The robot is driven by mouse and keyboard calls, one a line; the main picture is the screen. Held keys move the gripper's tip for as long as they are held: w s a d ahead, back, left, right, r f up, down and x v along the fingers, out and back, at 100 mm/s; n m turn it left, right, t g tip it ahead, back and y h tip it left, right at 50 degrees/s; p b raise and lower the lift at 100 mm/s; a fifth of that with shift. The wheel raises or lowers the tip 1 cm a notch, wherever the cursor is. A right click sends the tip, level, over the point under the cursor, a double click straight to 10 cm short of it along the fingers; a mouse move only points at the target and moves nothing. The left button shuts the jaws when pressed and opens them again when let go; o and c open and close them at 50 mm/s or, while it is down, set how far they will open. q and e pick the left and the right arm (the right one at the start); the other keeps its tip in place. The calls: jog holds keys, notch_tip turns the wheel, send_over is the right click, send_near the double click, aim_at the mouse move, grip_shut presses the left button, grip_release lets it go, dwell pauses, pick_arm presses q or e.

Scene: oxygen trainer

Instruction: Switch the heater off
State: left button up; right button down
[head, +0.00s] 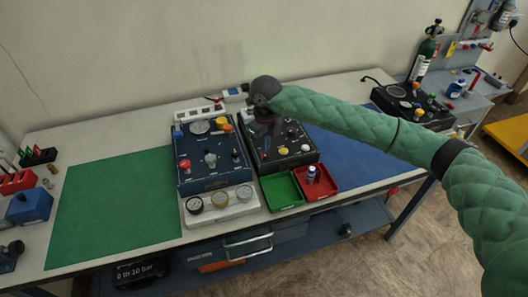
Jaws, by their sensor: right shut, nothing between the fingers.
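My right arm, in a green padded sleeve, comes in from the right of the head view. Its dark gripper (266,116) points down at the far left part of the black panel (268,165), which carries several knobs and a yellow button. The gripper is shut and empty; its wrist hides most of the fingers and the spot below them, so I cannot tell if it touches the panel. I cannot make out which control is the heater switch or whether it is on. My left gripper is not in view.
A blue panel (185,180) with gauge and knobs stands left of the black one, with a white gauge block (188,219) in front. A green tray (281,205) and a red tray (328,188) sit at the front edge. The green mat (115,210) is clear.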

aim_at(265, 155)
jog(key=shift+r, duration=2.1)
